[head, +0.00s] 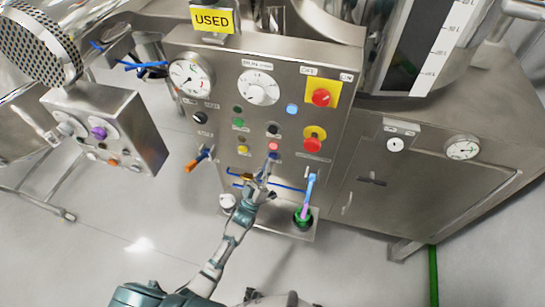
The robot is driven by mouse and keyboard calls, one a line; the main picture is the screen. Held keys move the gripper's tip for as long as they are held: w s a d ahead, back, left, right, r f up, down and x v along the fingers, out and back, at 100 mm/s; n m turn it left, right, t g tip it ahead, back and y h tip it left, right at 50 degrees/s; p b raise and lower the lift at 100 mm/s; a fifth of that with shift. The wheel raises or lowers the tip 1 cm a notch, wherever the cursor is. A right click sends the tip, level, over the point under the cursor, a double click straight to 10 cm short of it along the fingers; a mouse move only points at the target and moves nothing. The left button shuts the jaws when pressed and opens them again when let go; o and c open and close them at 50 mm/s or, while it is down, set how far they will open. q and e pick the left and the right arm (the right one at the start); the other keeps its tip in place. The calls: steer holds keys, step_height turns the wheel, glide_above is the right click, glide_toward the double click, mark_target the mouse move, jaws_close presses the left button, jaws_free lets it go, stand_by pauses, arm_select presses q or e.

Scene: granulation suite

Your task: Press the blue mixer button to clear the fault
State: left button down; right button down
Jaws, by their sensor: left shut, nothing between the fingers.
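The steel control panel (225,70) faces me. A bright blue round button or lamp (292,109) sits in its upper right part, left of the red knob on a yellow plate. A smaller, darker blue spot (273,156) shows just below a pink-red button, right by my fingertips; I cannot tell whether it is a button. My left gripper (264,172) is shut and empty, pointing up at the lower middle of the panel. It is below and left of the bright blue one, apart from it. Whether the fingertips touch the panel is unclear. My right gripper is not in view.
Green, black, yellow and pink-red buttons crowd the panel around a white dial (259,88). Red knobs (321,97) stick out at the right. Handles with blue (311,187) and orange (192,165) parts stand out low. A smaller control box (105,130) is at the left.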

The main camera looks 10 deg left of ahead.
arm_select(q)
steer(key=shift+w, duration=0.45)
stand_by(0.7)
steer(key=shift+s, duration=0.1)
steer(key=shift+s+d, duration=0.15)
steer(key=shift+s, duration=0.65)
steer(key=s+p, duration=0.2)
steer(key=s, duration=0.3)
steer(key=shift+p, duration=0.3)
stand_by(0.7)
